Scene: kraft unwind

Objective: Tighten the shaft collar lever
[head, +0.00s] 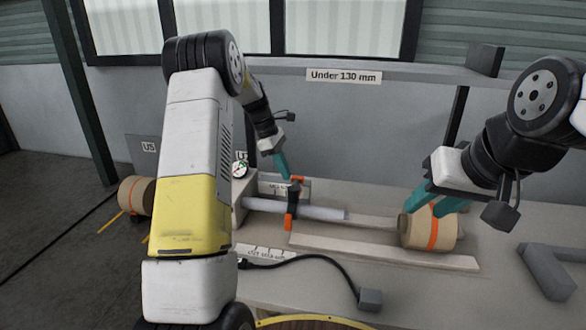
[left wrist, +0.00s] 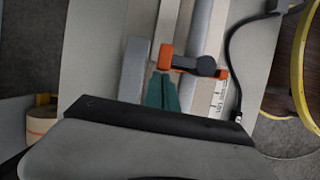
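The shaft collar (head: 292,203), black with orange ends, sits around the grey shaft (head: 320,211) in the head view. In the left wrist view its dark body (left wrist: 206,66) crosses the shaft, with the orange lever end (left wrist: 166,57) on the left. My left gripper (head: 287,178) is shut, its teal fingers together, just beside the upper orange end. In the left wrist view its fingertips (left wrist: 161,74) come right up to that end; contact is unclear. My right gripper (head: 422,212) has its fingers apart at a brown roll with an orange band (head: 443,233); whether they press on it is unclear.
Pale rails (head: 380,251) run along the bench below the shaft. A black cable ends in a grey block (head: 370,299) at the front. A grey angled piece (head: 546,270) lies at right. Another brown roll (head: 130,195) is at far left. A shelf labelled "Under 130 mm" (head: 344,76) spans behind.

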